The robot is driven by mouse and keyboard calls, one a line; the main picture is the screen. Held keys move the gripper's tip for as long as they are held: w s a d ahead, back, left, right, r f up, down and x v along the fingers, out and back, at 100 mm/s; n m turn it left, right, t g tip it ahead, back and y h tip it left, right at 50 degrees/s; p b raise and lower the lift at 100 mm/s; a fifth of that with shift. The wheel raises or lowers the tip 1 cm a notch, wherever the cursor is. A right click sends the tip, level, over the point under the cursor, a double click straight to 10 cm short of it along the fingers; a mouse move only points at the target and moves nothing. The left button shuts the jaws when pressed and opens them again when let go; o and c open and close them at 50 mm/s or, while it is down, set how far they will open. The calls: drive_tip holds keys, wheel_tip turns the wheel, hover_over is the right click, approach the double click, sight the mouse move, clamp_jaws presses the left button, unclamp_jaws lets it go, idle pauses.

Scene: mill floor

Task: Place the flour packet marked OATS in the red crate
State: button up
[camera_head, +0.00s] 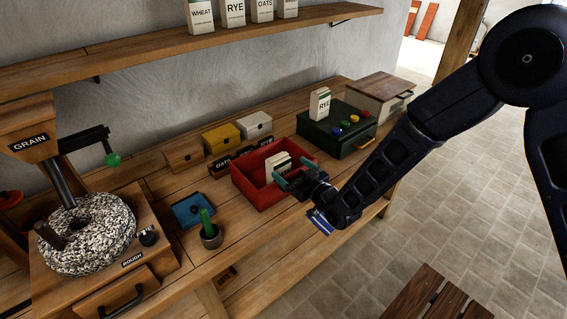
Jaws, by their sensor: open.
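The red crate (257,196) stands on the workbench, near the middle of the view. A pale packet (276,162) is inside it, partly behind my gripper; its marking cannot be read. My gripper (285,177) has teal fingers and is over the right part of the crate, close to the packet. Its jaws are open, and I cannot tell whether they touch the packet. A white packet marked OATS (262,10) stands upright on the wall shelf, its top cut off by the frame.
A green case (339,141) bears a RYE packet (319,104) and coloured knobs, right of the crate. Small boxes stand behind the crate. More packets share the shelf (150,54).

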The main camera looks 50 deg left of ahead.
drive_tip(key=d, duration=0.4)
drive_tip(key=shift+d, duration=0.3)
